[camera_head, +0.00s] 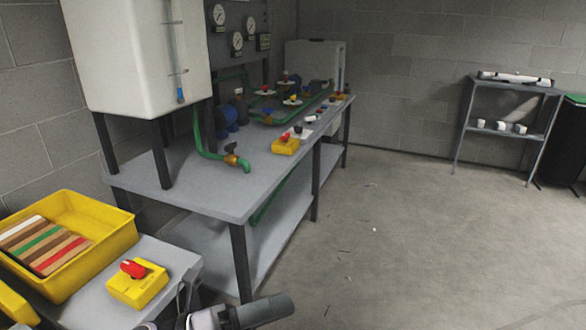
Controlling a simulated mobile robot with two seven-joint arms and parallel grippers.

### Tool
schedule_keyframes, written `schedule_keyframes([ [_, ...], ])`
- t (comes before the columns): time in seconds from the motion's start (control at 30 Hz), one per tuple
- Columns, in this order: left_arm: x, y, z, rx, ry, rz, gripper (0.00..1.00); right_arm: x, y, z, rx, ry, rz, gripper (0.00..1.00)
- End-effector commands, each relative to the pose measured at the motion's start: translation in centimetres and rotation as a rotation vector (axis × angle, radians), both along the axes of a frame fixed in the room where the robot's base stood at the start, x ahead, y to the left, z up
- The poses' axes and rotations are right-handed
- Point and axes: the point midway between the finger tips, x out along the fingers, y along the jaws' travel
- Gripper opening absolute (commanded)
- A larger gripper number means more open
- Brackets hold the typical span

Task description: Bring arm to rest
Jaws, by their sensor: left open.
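My left arm (222,317) shows at the bottom edge, left of centre, with a dark rounded link pointing right. My left gripper (184,295) is partly in view beside it, at the right edge of the small grey table (180,262). It is open, and I see nothing held in it. The lower part of the arm is cut off by the frame. I cannot tell whether the gripper touches the table edge. My right gripper is not in view.
A yellow switch box (138,284) with a red knob and a yellow crate (115,243) of coloured bars are on the small table. A long grey bench (225,190) with green pipes and a white tank (140,50) stands behind. Open floor (400,240) lies right; a shelf (515,88) stands far right.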

Motion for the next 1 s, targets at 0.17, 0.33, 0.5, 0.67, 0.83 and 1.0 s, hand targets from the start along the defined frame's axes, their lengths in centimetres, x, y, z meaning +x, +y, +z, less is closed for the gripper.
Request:
schedule_keyframes([
  [0.17, 1.7, 3.1, -1.1, -0.305, 0.472, 0.232, 0.53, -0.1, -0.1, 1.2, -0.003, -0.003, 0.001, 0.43],
  [0.33, 1.9, 7.6, -5.7, -0.586, 0.931, 0.456, 0.53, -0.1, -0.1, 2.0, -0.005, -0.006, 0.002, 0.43],
  [0.5, -1.0, 12.4, -12.4, -0.865, 1.381, 0.692, 0.53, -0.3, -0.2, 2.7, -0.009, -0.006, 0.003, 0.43],
  [0.67, -6.2, 15.7, -18.2, -1.092, 1.721, 0.892, 0.53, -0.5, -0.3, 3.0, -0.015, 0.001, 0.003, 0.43],
  [0.83, -10.3, 17.2, -21.4, -1.236, 1.917, 1.019, 0.53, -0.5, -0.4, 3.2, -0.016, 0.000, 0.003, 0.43],
  [1.0, -11.4, 17.5, -22.2, -1.273, 1.966, 1.051, 0.53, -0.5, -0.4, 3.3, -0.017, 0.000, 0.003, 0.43],
])
